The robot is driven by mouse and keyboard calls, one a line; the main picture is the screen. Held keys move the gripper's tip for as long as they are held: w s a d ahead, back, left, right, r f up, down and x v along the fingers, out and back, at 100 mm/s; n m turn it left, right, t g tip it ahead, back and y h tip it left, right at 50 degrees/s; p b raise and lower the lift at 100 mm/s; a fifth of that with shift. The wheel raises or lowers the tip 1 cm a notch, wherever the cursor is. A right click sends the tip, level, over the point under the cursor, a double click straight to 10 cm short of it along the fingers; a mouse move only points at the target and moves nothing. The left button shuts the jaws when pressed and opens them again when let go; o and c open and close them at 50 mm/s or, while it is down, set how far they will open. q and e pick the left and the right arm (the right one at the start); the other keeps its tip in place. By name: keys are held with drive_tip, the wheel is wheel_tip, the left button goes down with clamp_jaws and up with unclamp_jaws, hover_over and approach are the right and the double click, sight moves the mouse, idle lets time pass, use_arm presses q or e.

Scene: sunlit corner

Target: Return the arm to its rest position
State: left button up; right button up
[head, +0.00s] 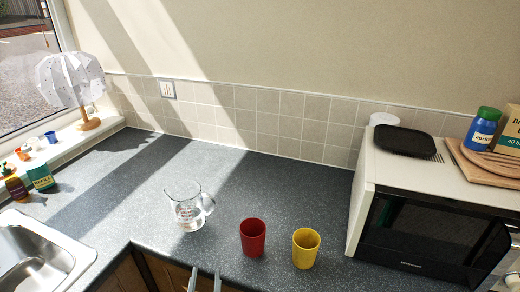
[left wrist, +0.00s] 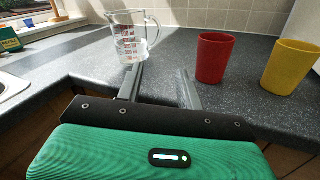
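My left gripper (head: 205,282) comes in at the bottom edge of the head view. Its two grey fingers are apart with nothing between them, and they also show in the left wrist view (left wrist: 160,86). The fingertips are at the counter's front edge, in front of a clear measuring jug (head: 187,210) and left of a red cup (head: 253,238). The jug stands upright beyond the fingers in the left wrist view (left wrist: 128,38). A yellow cup (head: 306,248) stands right of the red cup. My right gripper is not in view.
The dark speckled counter (head: 245,185) is clear behind the jug and cups. A white microwave (head: 420,175) stands at the right with a black plate (head: 404,140) on top. A sink (head: 40,255) is at the left. A lamp (head: 75,85) stands on the windowsill.

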use_arm(q)
drive_tip(key=s+a+f+n+g, duration=0.25)
drive_tip(key=f+n, duration=0.25)
drive_tip(key=f, duration=0.9)
drive_tip(key=s+a+f+n+g+h, duration=0.15)
drive_tip(key=f+n+g, duration=0.25)
drive_tip(key=f, duration=0.9)
drive_tip(key=s+a+f+n+g, duration=0.1)
drive_tip(key=s+f+n+g, duration=0.3)
drive_tip(key=f, duration=1)
drive_tip(key=s+a+f+n+g, duration=0.2)
drive_tip(key=s+a+f+n, duration=0.1)
drive_tip(key=s+f+n, duration=0.4)
drive_tip(key=s+a+f+n+g, duration=0.25)
drive_tip(key=s+f+n, duration=0.35)
drive_tip(key=f, duration=0.4)
drive_tip(key=s+a+f+n+g, duration=0.1)
drive_tip(key=s+f+n, duration=0.2)
drive_tip(key=s, duration=0.5)
drive_tip(key=s+a+f+n+g, duration=0.1)
drive_tip(key=s+a+f+n, duration=0.1)
drive_tip(key=s+n, duration=0.4)
drive_tip(key=s+f, duration=0.1)
drive_tip(key=s, duration=0.2)
drive_tip(key=shift+a+f, duration=0.25)
drive_tip(key=shift+s, duration=0.15)
